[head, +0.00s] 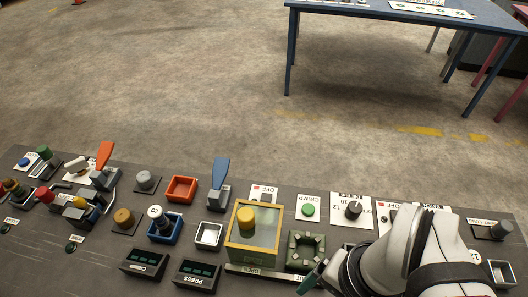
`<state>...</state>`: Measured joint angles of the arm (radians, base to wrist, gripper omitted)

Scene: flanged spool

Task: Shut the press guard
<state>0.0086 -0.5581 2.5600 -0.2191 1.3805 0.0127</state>
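The press guard (236,257) is a yellow-framed clear panel with a round yellow knob (246,218) on it. It sits on the console over the OPEN label (253,270), left of a dark green four-cornered fixture (306,251). The fixture is uncovered. A label partly hidden by my arm, ending in "UT", lies below the fixture. My gripper (314,275) is at the lower right, in front of the fixture and right of the guard, apart from the knob. Only a green-dark finger part shows; the rest is hidden behind my white wrist.
A blue lever (220,176) stands behind and left of the guard. A white square tray (209,235) is close on its left. A green button (308,209) and a black dial (353,210) lie behind the fixture. PRESS display box (196,274) stands front left.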

